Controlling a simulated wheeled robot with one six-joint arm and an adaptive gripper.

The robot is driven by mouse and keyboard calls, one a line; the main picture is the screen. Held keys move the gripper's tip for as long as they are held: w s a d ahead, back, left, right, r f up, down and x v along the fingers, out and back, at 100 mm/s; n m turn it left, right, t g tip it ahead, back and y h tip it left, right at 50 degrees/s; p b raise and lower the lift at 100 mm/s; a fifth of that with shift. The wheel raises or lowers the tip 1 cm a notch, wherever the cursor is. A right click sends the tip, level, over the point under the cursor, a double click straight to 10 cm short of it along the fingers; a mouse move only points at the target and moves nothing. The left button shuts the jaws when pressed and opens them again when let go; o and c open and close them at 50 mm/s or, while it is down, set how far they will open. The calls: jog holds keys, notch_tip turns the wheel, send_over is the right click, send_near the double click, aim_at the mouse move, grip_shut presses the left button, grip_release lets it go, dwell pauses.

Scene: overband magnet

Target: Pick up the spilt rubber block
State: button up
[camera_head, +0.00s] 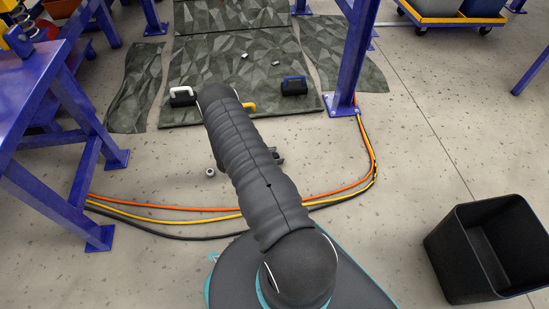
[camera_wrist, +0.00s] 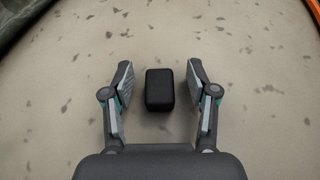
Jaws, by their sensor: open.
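The rubber block (camera_wrist: 159,90) is a small black block with rounded edges, lying on the speckled concrete floor in the middle of the wrist view. My gripper (camera_wrist: 160,68) is open, with one finger on each side of the block. Gaps of floor show between the block and both fingers, the right gap smaller. The fingers do not touch it. In the head view my arm covers the block, and most of my gripper is hidden; a dark part that may be my gripper shows right of the arm.
Orange, yellow and black cables (camera_head: 160,207) run across the floor under my arm. Blue steel legs (camera_head: 347,60) stand on both sides. Cases with white (camera_head: 182,98) and blue handles (camera_head: 294,88) rest on the dark mat (camera_head: 205,60). A black bin (camera_head: 440,262) stands at lower right.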

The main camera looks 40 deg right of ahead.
jog(key=c, duration=0.9)
jog(key=shift+o, duration=0.2)
jog(key=shift+r, duration=0.1)
